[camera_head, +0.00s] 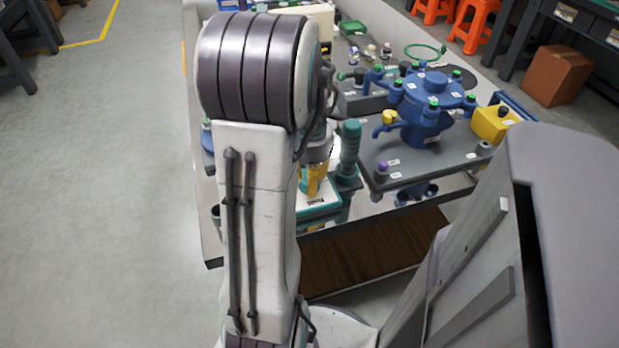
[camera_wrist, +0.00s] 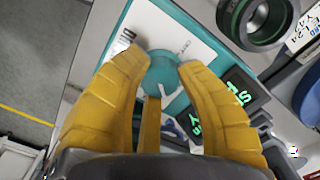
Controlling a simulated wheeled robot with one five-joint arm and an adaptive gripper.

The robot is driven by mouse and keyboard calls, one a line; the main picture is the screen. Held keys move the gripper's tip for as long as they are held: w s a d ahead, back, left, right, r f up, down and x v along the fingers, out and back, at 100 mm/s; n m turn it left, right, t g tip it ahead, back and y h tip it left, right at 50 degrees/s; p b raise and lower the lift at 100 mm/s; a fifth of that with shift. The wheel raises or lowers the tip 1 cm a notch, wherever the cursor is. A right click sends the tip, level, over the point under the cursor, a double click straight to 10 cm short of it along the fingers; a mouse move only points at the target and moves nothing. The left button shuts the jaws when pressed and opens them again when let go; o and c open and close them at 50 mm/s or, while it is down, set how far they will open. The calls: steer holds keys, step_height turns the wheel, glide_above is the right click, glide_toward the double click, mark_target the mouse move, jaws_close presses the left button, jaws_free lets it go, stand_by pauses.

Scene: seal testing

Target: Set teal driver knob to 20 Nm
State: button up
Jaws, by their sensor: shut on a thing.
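My gripper (camera_wrist: 160,62) is shut on a round teal knob (camera_wrist: 161,76) in the wrist view, with a yellow finger on either side of it. The knob sits on a white panel with teal edges (camera_wrist: 150,22). A pale mark shows on the knob's near side. A black display (camera_wrist: 241,92) with green characters lies to the right, turned and too unclear to read surely. In the head view, my yellow gripper (camera_head: 314,180) points down at the teal-edged panel (camera_head: 322,208), partly hidden by my arm. The upright teal driver (camera_head: 349,148) stands just right of it.
A blue vessel with green-topped bolts (camera_head: 428,112) stands on a grey plate (camera_head: 395,172) to the right. A yellow box (camera_head: 492,124) is beyond it. A dark round socket (camera_wrist: 258,20) lies close to my right finger. Open floor lies left of the bench.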

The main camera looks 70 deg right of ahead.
steer(key=shift+a+f, duration=0.1)
steer(key=o, duration=1.2)
step_height(320, 180, up, 12)
steer(key=shift+r, duration=0.1)
stand_by(0.7)
